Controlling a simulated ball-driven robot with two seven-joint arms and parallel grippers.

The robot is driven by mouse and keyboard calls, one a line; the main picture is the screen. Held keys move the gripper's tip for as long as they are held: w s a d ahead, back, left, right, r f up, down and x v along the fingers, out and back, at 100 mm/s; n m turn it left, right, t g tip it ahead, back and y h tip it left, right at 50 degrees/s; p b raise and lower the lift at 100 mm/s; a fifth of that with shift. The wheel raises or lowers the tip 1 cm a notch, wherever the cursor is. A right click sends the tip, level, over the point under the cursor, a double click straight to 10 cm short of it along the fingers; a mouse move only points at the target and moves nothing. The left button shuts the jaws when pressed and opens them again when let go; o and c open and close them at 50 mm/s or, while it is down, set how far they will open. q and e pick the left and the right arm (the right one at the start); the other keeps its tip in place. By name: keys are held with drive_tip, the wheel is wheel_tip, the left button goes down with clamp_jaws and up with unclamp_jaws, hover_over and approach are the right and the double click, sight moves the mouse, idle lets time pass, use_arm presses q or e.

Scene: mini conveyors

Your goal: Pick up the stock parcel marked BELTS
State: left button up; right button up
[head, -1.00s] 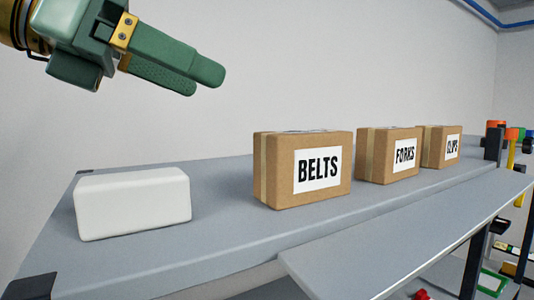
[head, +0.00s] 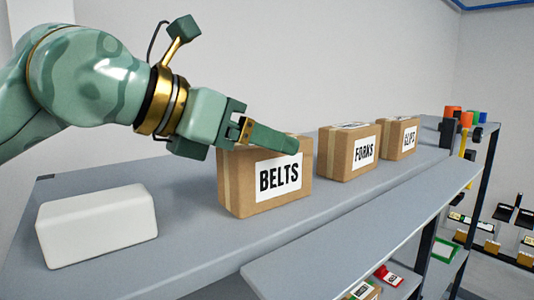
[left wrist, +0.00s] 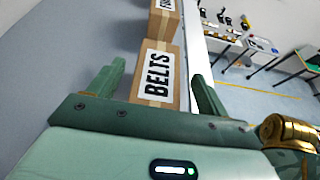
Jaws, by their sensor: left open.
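The BELTS parcel (head: 238,188) is a brown box with a white label, upright on the grey shelf in the head view. In the left wrist view the BELTS parcel (left wrist: 156,72) lies ahead, between the two spread fingers. My left gripper (head: 284,143) is open. One finger crosses the front upper edge of the parcel in the head view; the other finger is hidden. In the left wrist view both fingers of my left gripper (left wrist: 158,82) show, with gaps to the parcel; contact cannot be told. My right gripper is not in view.
A blank white block (head: 97,228) stands left of the parcel on the grey shelf (head: 180,245). The FORKS parcel (head: 330,156) and another labelled parcel (head: 390,138) stand to the right. A lower ledge (head: 350,240) runs along the front. Coloured items stand at the far right end.

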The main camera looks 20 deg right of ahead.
use_arm(q)
drive_tip(key=shift+w+d+f, duration=0.1)
drive_tip(key=shift+w+d, duration=0.1)
drive_tip(key=shift+d, duration=0.4)
drive_tip(key=shift+w+d+f, duration=0.15)
drive_tip(key=shift+f, duration=0.1)
drive_tip(key=shift+a, duration=0.2)
drive_tip(key=c, duration=0.4)
drive_tip(key=shift+d, duration=0.1)
drive_tip(key=c, duration=0.8)
drive_tip(key=shift+r, duration=0.1)
